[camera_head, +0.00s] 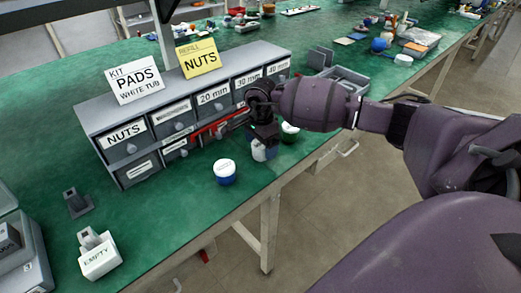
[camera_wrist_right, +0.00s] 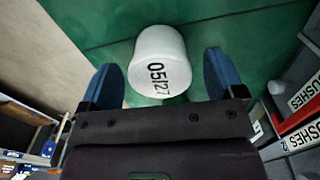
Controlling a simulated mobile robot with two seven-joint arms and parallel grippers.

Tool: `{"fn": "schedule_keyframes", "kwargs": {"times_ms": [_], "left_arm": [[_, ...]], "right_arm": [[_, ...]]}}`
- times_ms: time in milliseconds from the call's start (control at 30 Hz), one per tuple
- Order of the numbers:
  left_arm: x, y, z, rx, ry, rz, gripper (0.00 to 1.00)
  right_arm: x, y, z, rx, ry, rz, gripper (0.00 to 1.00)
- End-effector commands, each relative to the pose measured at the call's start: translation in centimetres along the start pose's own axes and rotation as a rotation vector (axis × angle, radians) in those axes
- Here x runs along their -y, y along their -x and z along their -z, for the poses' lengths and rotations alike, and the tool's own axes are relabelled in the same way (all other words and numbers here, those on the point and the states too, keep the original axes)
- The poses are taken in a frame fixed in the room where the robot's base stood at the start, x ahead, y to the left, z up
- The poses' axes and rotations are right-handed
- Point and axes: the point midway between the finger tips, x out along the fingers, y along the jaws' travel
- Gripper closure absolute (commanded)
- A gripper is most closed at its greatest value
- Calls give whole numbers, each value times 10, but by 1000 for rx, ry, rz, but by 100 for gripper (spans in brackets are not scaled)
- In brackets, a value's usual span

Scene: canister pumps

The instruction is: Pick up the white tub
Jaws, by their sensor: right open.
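The white tub (camera_wrist_right: 158,62) shows in the right wrist view, with "05/27" printed in black on its pale surface. It lies between the two blue fingers of my right gripper (camera_wrist_right: 161,78), with a visible gap on each side. In the head view, my right gripper (camera_head: 265,138) is over the table's front edge, in front of the drawer unit. The white tub (camera_head: 259,153) is partly hidden beneath it there. My right gripper is open. My left gripper is not in view.
A blue tub with a white lid (camera_head: 225,171) stands to the left, and a green tub with a white lid (camera_head: 290,128) just right of the gripper.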

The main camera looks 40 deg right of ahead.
Motion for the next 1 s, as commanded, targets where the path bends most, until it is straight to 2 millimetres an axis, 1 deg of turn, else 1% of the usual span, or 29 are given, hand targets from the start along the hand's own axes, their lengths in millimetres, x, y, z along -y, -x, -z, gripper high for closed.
{"fn": "schedule_keyframes", "kwargs": {"times_ms": [33,133,200,400,767,1000], "left_arm": [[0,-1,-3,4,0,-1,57],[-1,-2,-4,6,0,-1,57],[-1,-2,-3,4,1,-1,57],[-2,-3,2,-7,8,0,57],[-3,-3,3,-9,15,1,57],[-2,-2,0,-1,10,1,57]], "right_arm": [[-1,-11,-1,2,-1,-5,12],[-1,-22,0,1,-1,-4,12],[0,-25,0,1,0,-2,12],[0,-23,0,0,0,0,12],[0,-23,0,0,0,0,67],[0,-22,0,0,0,1,68]]}}
